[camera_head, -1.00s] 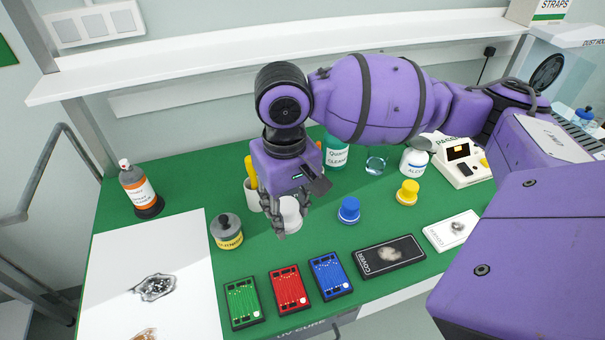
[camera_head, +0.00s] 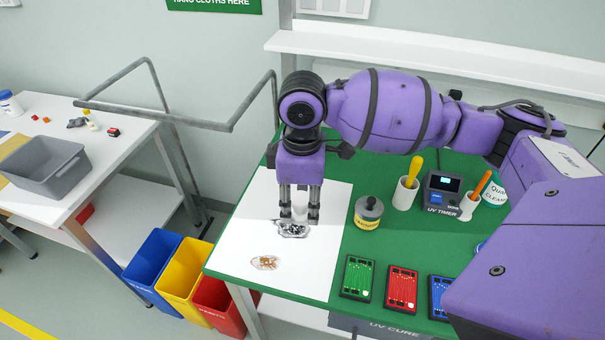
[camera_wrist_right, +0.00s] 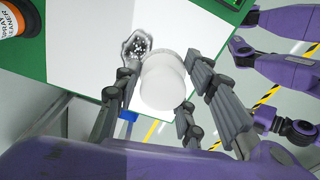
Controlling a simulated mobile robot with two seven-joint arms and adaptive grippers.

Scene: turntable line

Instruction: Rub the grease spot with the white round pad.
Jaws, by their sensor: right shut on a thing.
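My right gripper (camera_head: 300,218) is shut on the white round pad (camera_wrist_right: 162,82), with a finger on either side. In the head view the pad (camera_head: 299,211) shows only partly between the fingers. A dark, glossy spot (camera_head: 293,230) lies on the white sheet right at the fingertips. It also shows in the right wrist view (camera_wrist_right: 135,46), just beside the pad. I cannot tell whether the pad touches it. A second, brown-orange spot (camera_head: 265,263) lies on the sheet nearer its front edge. My left gripper is not in view.
The white sheet (camera_head: 322,262) lies on the green bench. A yellow-labelled tin (camera_head: 368,213) stands right of the sheet. Green (camera_head: 357,277) and red (camera_head: 402,288) boards lie right of it. Blue, yellow and red bins stand below left. The sheet's front part is clear of objects.

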